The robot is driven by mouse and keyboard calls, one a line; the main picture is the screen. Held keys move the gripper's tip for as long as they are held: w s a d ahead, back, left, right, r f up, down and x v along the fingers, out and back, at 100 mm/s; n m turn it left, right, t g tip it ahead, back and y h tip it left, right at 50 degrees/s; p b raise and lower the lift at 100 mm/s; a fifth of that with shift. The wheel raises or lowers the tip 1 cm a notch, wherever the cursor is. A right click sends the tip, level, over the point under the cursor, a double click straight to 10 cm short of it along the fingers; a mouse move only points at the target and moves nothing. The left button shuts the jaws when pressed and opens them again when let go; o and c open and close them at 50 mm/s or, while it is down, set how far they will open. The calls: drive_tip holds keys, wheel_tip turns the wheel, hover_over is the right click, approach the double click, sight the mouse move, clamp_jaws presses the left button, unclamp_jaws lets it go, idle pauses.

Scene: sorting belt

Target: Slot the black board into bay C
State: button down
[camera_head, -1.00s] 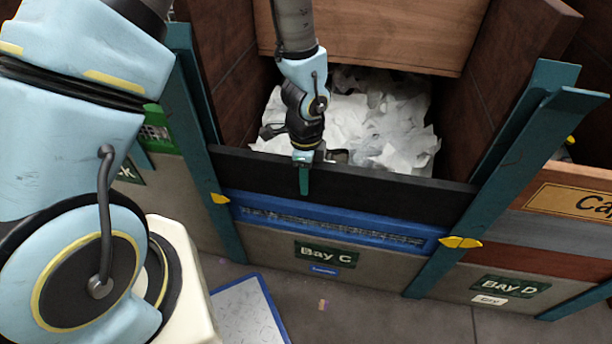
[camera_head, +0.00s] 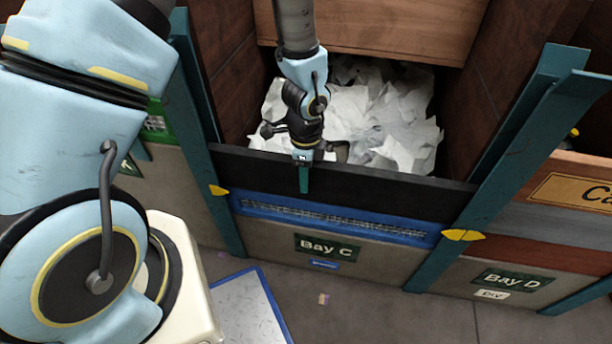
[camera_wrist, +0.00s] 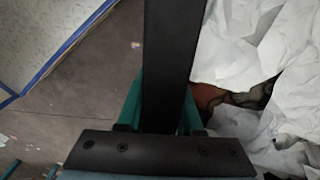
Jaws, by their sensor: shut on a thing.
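The black board (camera_head: 390,191) spans the front of bay C between two teal posts, the left post (camera_head: 208,140) and the right post (camera_head: 500,165). It lies just above the blue board (camera_head: 335,221), with its lower edge along that board's top; I cannot tell if they touch. My gripper (camera_head: 303,180) is shut on the black board's upper edge, left of its middle. In the wrist view the black board (camera_wrist: 172,50) runs between my teal fingers (camera_wrist: 160,112). The bay C sign (camera_head: 327,248) is on the grey panel below. The board's ends at the posts are not clear.
White crumpled paper (camera_head: 385,120) fills the bay behind the board. Yellow tabs mark the left (camera_head: 218,191) and right (camera_head: 463,235) posts. Bay D (camera_head: 505,281) is to the right. A blue-edged white panel (camera_head: 245,305) lies on the floor in front.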

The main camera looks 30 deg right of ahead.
drive_tip(key=shift+c, duration=2.4)
unclamp_jaws()
drive_tip(key=shift+f, duration=0.1)
wheel_tip(320, 180, up, 11)
drive_tip(key=shift+f+p, duration=0.1)
drive_tip(key=shift+p, duration=1.05)
